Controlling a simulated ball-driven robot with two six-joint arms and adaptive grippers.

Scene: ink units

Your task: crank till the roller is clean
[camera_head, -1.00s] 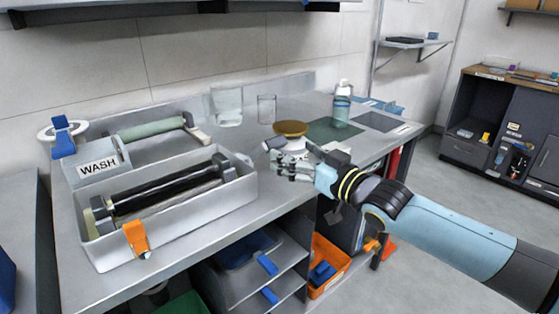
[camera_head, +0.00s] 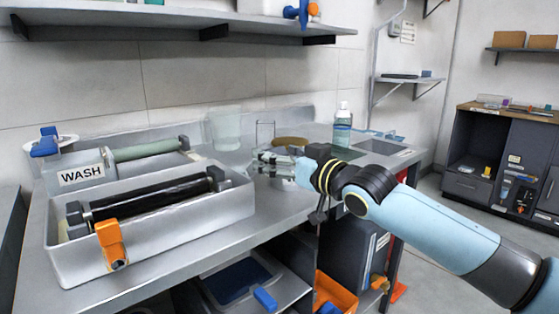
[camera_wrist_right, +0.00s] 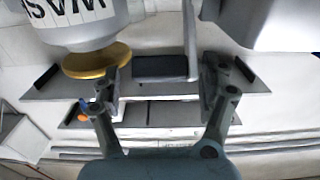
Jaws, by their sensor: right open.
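The black roller (camera_head: 150,193) lies in a grey tray (camera_head: 165,228) at the left, with an orange crank handle (camera_head: 111,243) at its near end. Behind it, a unit labelled WASH (camera_head: 82,175) carries a green roller (camera_head: 150,150) and a blue crank handle (camera_head: 45,143). My right gripper (camera_head: 263,163) is open over the bench, right of the tray and apart from both cranks. In the right wrist view its open fingers (camera_wrist_right: 163,76) have nothing between them. A pale container with WASH lettering (camera_wrist_right: 85,35) is beside one finger. My left gripper is not in view.
A gold disc (camera_head: 291,141), a clear glass (camera_head: 265,132) and a bottle (camera_head: 342,124) stand beyond my right gripper. A translucent container (camera_head: 223,130) stands near the wall. A shelf (camera_head: 180,20) hangs above. The bench strip in front of the tray is clear.

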